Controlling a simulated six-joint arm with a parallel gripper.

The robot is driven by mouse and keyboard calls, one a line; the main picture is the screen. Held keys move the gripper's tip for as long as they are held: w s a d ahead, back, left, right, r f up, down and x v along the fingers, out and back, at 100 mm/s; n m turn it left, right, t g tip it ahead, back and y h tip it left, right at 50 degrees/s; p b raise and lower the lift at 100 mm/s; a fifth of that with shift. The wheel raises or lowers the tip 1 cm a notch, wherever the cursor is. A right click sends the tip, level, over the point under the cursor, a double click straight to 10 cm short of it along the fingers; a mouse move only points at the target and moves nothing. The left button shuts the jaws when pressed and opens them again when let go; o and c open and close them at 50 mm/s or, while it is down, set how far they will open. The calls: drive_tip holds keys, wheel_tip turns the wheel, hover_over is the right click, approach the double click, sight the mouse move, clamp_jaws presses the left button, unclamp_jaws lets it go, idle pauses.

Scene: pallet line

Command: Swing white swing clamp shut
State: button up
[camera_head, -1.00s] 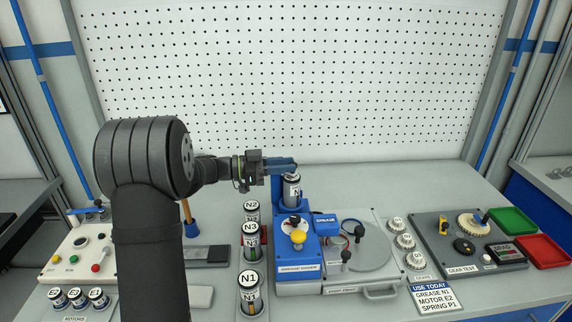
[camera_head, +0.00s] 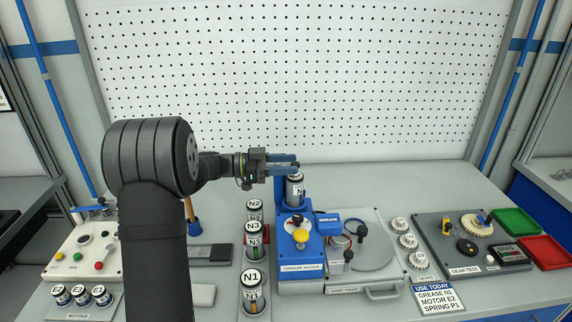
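A small white part with a dark top (camera_head: 293,225) sits on the blue grease loader (camera_head: 301,272), behind its yellow knob (camera_head: 301,236). It may be the white swing clamp, but it is too small to tell, and I cannot read its angle. A labelled cartridge (camera_head: 295,190) stands upright at the back of the loader. My gripper (camera_head: 295,165) is at the top of this cartridge, with its two blue fingers visibly apart. Whether either finger touches the cartridge is unclear.
Grease cartridges N2, N3 and N1 (camera_head: 252,285) stand in a row left of the loader. A grey fixture plate (camera_head: 388,280) with black-knobbed handles (camera_head: 361,231) is close on the right. Gears (camera_head: 408,241) lie beyond it. The bench behind is clear.

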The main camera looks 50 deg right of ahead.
drive_tip(key=v, duration=1.2)
drive_tip(key=x, duration=1.2)
drive_tip(key=shift+d, duration=0.1)
